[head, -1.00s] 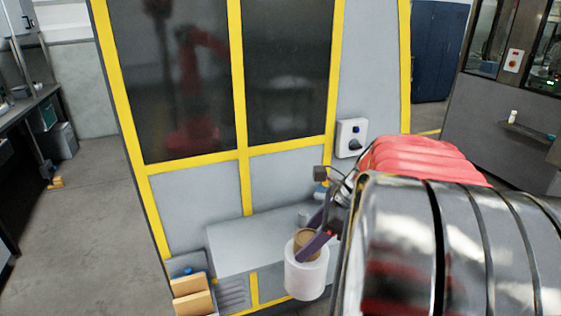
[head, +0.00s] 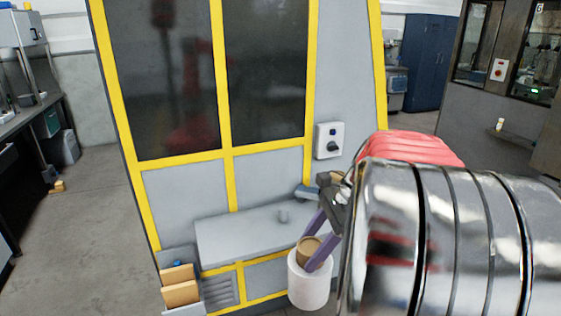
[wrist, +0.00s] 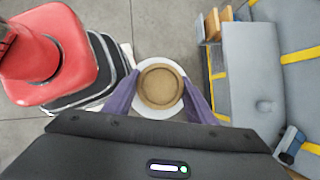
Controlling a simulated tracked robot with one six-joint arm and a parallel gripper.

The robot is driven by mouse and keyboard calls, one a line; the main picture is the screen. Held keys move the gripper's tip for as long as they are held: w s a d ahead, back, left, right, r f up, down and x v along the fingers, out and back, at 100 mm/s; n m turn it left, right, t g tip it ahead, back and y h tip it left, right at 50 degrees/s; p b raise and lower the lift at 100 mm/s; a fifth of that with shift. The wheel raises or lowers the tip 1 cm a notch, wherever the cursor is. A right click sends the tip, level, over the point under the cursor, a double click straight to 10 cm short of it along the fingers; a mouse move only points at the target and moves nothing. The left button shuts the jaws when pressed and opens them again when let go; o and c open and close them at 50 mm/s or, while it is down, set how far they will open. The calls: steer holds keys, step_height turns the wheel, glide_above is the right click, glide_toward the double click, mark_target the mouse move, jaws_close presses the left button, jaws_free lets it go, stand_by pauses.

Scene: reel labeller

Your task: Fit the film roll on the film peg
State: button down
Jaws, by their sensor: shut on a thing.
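The film roll (head: 309,285) is a white cylinder with a brown cardboard core (head: 309,248) at its top. It hangs upright in front of the machine's shelf. My gripper (wrist: 160,84) is shut on the roll, with its purple fingers on either side of it at the top. In the wrist view, the white film (wrist: 160,113) shows as a ring around the brown core. A small grey stub (head: 283,216) stands on the shelf, left of and beyond the roll. It may be the film peg, but I cannot tell for sure.
The grey shelf (head: 235,240) juts from the yellow-framed machine. A blue-and-dark part (head: 307,193) sits at its right end. A holder with tan blocks (head: 178,285) stands at its left end. A switch box (head: 329,140) is above. Open floor (head: 85,220) lies left.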

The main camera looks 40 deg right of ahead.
steer(key=n, duration=0.1)
steer(key=n+g, duration=0.1)
steer(key=shift+w+d+r+n, duration=0.2)
steer(key=shift+w+d+n, duration=0.05)
steer(key=shift+w+n, duration=0.15)
steer(key=w+n+g, duration=0.1)
steer(key=n, duration=0.1)
steer(key=shift+w+d+n+g+y, duration=0.1)
steer(key=shift+n+g+y, duration=0.2)
steer(key=w+a+f+n+g+h, duration=0.1)
steer(key=w+a+f+n+g, duration=0.2)
steer(key=w+n, duration=0.35)
steer(key=w+a+f+n+g+h, duration=0.1)
steer(key=w+a+f+n+g, duration=0.15)
steer(key=w+a+n, duration=0.35)
steer(key=w+a+f+n+h, duration=0.1)
steer(key=w+a+f+n, duration=0.2)
steer(key=a, duration=0.4)
steer(key=w+a+f+n+h, duration=0.2)
steer(key=w+a+f+n, duration=0.1)
steer(key=w+a+f, duration=0.2)
steer(key=a+f+g, duration=0.1)
steer(key=a+f, duration=0.1)
steer(key=a, duration=0.1)
steer(key=shift+f+h, duration=0.25)
steer(key=shift+h, duration=0.05)
steer(key=shift+a, duration=0.1)
